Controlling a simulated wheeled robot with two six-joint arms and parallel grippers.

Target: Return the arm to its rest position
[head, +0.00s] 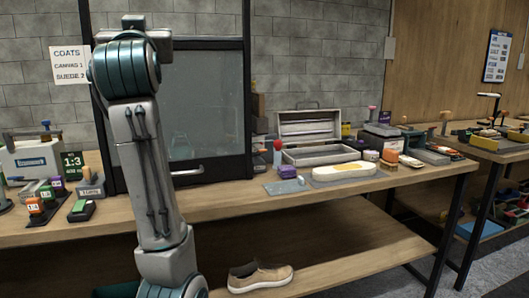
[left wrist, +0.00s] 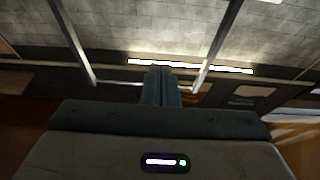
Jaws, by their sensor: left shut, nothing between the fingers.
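My left arm (head: 150,160) stands raised in the left part of the head view, in front of the bench and the glass-fronted cabinet. Its gripper fingers do not show there. In the left wrist view my left gripper (left wrist: 161,86) is shut, its two dark fingers together with nothing between them. Behind the fingers are a grey block wall and a bright light strip (left wrist: 190,66). My right gripper is in neither view.
A glass-fronted cabinet (head: 205,100) stands behind my arm. A tan shoe (head: 260,277) lies on the lower shelf.

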